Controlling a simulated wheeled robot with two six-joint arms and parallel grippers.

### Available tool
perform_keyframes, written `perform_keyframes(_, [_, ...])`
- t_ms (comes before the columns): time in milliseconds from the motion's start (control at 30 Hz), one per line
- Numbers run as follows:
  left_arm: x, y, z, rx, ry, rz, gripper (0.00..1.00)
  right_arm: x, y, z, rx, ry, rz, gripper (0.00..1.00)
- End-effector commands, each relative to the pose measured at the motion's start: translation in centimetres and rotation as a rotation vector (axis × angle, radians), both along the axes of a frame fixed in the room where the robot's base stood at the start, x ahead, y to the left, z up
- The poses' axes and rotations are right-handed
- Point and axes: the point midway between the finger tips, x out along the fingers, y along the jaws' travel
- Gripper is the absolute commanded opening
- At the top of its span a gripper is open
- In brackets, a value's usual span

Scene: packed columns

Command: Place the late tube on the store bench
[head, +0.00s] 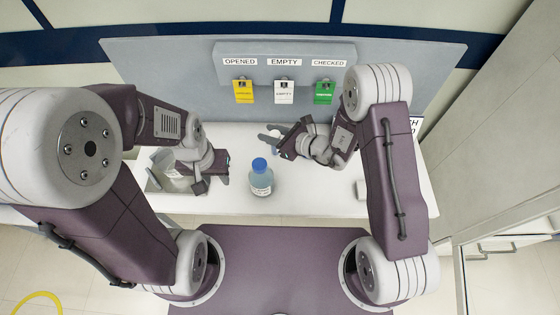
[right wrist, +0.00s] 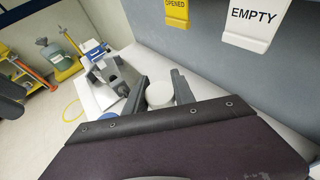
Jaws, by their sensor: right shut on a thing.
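My right gripper (head: 270,138) is over the bench in the head view. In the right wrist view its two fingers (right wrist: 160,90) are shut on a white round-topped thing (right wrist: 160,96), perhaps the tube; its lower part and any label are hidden. My left gripper (head: 215,174) is low over the left part of the white bench (head: 310,203); its fingers look apart and empty. A clear bottle with a blue cap (head: 260,180) stands upright between the grippers. I cannot tell which bench is the store bench.
A grey panel (head: 190,60) behind the bench carries a yellow OPENED tag (head: 243,92), a white EMPTY tag (head: 284,93) and a green CHECKED tag (head: 324,93). A grey tray (head: 152,184) sits under my left arm. A small pale block (head: 361,190) lies at the right.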

Motion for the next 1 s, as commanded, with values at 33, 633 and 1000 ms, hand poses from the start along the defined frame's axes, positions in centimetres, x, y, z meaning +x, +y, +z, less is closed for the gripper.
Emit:
perform_keyframes(33, [0.0, 0.0, 0.0, 0.000, 0.000, 0.000, 0.36, -1.1, 0.4, 0.0, 0.000, 0.002, 0.034, 0.00])
perform_keyframes(633, [0.0, 0.0, -8.8, 0.000, 0.000, 0.000, 0.36, -5.9, -13.8, 0.8, -0.003, -0.005, 0.028, 0.00])
perform_keyframes(1000, [0.1, 0.0, -9.3, 0.000, 0.000, 0.000, 0.36, -4.5, -16.6, 0.9, 0.003, 0.005, -0.065, 0.00])
